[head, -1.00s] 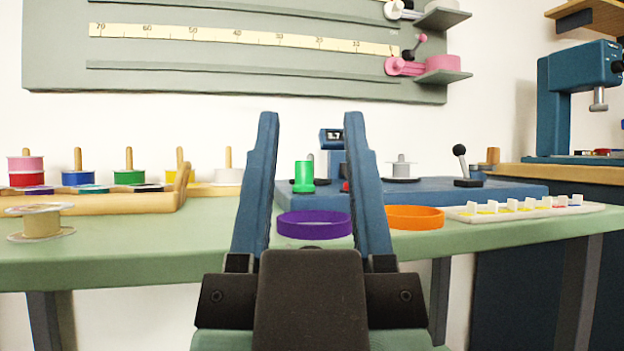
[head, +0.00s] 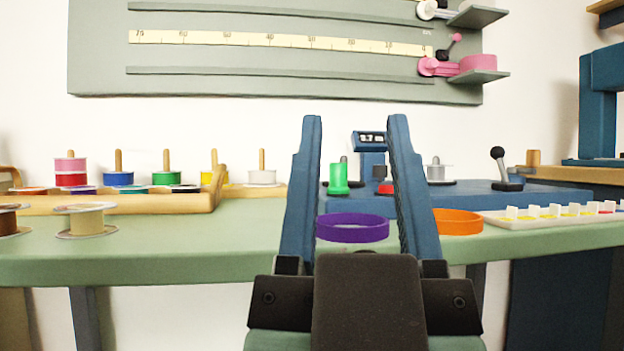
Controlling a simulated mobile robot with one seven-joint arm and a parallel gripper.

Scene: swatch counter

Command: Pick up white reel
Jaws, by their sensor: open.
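A white reel (head: 262,178) sits on a wooden peg at the right end of the row of reels, at the back of the green counter. My gripper (head: 354,125) is open and empty, its two blue fingers pointing up in the picture, to the right of the white reel. The fingers stand apart, with a purple ring (head: 352,237) and a green spool (head: 339,178) showing between them.
Pink, red, blue, green and yellow reels stand on a wooden rack (head: 120,208) at left. A beige reel (head: 86,219) lies on the counter (head: 180,255) in front of it. An orange ring (head: 458,222) and white tray (head: 545,222) are at right. The front middle-left counter is clear.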

